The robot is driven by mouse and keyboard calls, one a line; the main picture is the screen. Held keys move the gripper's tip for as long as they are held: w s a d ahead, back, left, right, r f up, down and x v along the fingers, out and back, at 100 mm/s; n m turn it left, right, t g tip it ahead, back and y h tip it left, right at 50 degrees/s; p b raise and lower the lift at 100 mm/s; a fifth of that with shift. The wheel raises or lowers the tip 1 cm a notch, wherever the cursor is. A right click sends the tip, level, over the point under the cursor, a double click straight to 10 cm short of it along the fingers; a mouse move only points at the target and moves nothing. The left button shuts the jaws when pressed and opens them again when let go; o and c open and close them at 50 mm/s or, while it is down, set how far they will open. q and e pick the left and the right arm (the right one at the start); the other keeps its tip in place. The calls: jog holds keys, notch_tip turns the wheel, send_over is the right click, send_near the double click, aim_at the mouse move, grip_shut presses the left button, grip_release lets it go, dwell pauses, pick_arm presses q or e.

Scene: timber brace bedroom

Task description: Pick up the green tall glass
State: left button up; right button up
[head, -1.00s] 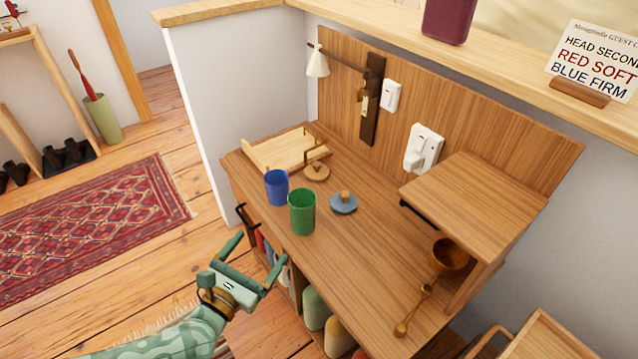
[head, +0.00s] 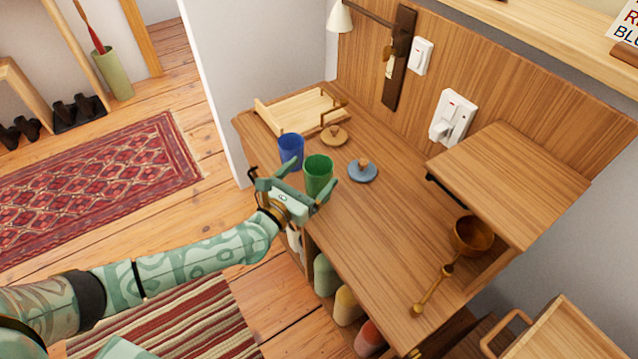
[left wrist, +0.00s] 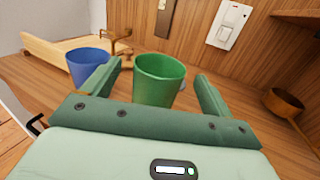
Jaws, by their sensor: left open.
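The green tall glass (head: 318,172) stands upright on the wooden desk top, near its front edge. My left gripper (head: 298,178) is open at the near side of the glass, and its body hides the lower part of the glass in the head view. In the left wrist view the glass (left wrist: 158,80) shows between the two open fingers (left wrist: 158,88), with space on either side. Whether the fingers reach around it or stop just short of it, I cannot tell. My right gripper is not in view.
A blue cup (head: 291,150) stands close to the left of the glass. A blue lid with a knob (head: 362,170) lies to its right, and a wooden tray (head: 300,112) is behind. A wooden ladle (head: 470,237) and a raised shelf (head: 510,180) are at the right.

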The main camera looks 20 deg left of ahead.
aim_at(326, 158)
pick_arm(q)
jog(key=b+x, duration=0.1)
jog(key=x, duration=0.4)
jog(key=shift+w+f, duration=0.1)
jog(key=shift+w, duration=0.2)
jog(key=shift+s, duration=0.1)
jog(key=c, duration=1.5)
